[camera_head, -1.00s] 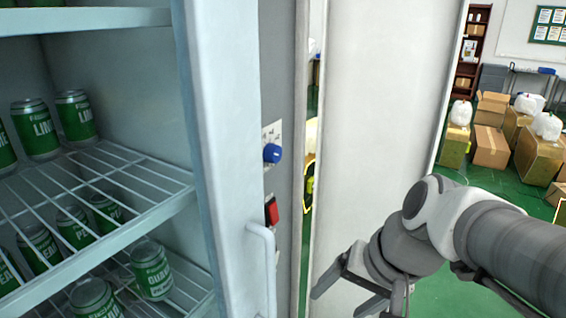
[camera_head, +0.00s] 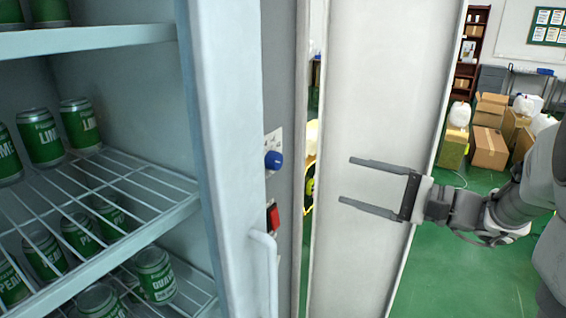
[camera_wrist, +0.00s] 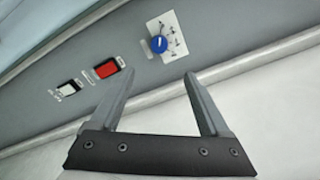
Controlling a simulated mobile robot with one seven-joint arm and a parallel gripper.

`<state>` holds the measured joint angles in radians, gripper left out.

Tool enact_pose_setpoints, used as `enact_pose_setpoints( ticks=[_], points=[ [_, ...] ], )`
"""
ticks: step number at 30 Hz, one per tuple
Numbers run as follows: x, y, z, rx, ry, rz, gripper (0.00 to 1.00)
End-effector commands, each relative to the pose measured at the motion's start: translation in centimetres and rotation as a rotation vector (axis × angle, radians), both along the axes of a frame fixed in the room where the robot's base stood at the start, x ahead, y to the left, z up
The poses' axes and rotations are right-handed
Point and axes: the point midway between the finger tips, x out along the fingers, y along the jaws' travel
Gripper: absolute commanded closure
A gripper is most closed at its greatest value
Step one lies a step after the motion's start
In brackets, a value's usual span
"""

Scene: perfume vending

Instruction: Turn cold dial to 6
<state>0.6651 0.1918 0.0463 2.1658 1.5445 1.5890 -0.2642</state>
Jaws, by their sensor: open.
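The cold dial (camera_head: 273,160) is a blue knob on a white marked plate on the grey side panel of the fridge. It also shows in the wrist view (camera_wrist: 159,44), above and between my fingertips, with a pale pointer line; the scale numbers are too small to read. My gripper (camera_head: 345,180) is open and empty, to the right of the dial, with its fingers pointing left toward the panel. In the wrist view my gripper (camera_wrist: 158,76) is apart from the dial.
A red switch (camera_head: 272,217) sits below the dial, and a white switch (camera_wrist: 68,88) lies beyond it. The fridge door handle (camera_head: 264,270) sticks out lower down. Cans (camera_head: 154,275) stand on wire shelves at left. A pale panel (camera_head: 375,90) stands behind my gripper.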

Motion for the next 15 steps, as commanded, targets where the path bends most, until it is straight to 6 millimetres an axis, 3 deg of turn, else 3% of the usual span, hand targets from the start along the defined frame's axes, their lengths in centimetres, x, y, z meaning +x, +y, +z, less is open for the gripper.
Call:
enact_pose_setpoints(
  ticks=[15],
  points=[
    [6.0,9.5,0.0,-0.002,0.002,0.007,0.20]
  ],
)
